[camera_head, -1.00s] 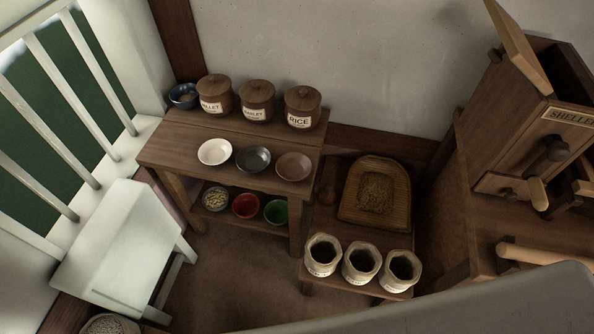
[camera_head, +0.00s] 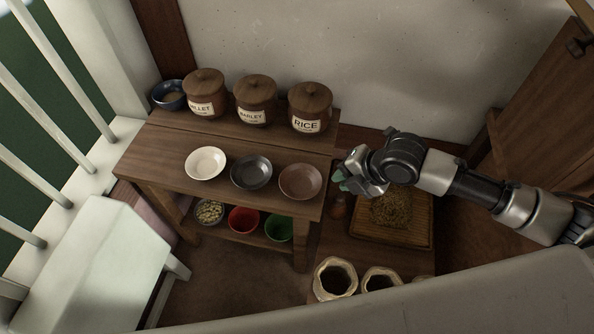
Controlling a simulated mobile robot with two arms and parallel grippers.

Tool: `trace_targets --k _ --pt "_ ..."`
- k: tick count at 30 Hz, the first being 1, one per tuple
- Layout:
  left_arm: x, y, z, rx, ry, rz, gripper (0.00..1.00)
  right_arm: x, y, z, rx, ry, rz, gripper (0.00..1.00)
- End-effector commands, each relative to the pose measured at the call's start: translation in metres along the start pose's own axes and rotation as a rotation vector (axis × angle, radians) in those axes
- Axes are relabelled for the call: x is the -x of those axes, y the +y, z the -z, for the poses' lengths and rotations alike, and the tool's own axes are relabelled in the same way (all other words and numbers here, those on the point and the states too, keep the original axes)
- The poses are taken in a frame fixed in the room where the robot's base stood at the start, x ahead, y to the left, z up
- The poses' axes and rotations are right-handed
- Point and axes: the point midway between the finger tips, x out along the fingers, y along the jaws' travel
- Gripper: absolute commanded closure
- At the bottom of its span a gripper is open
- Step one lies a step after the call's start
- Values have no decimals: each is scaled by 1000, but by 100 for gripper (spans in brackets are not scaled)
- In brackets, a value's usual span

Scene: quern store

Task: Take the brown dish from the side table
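The brown dish (camera_head: 300,182) sits upright and empty at the right end of the wooden side table (camera_head: 150,168). It is the rightmost in a row with a dark grey dish (camera_head: 251,172) and a white dish (camera_head: 206,163). My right gripper (camera_head: 345,181) comes in from the right and hangs just right of the brown dish, apart from it in the picture. Its greenish fingertips point left toward the dish. The fingers are small and overlap, so I cannot tell how far apart they are. My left gripper is not in view.
Lidded jars labelled millet, barley and rice (camera_head: 310,108) stand behind the dishes, with a blue bowl (camera_head: 169,95). A lower shelf holds a red bowl (camera_head: 243,219), a green bowl (camera_head: 279,229) and a bowl of seeds. A woven tray (camera_head: 418,236) and open sacks (camera_head: 335,279) stand right.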

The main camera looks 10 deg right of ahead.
Motion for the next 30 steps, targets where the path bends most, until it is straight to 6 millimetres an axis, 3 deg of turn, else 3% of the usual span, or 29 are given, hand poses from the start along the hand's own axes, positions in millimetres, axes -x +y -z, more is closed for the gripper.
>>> trace_targets --k 4,12,17,25,30 --pt "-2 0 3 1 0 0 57 2 -3 3 98 20 18 84" --pt "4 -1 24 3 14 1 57 -38 -3 4 103 22 18 84" --pt "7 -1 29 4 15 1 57 -49 -3 4 103 20 18 84" --pt "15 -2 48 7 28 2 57 -88 -6 8 101 21 18 84" --pt "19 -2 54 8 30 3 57 -98 -6 8 102 20 18 84"
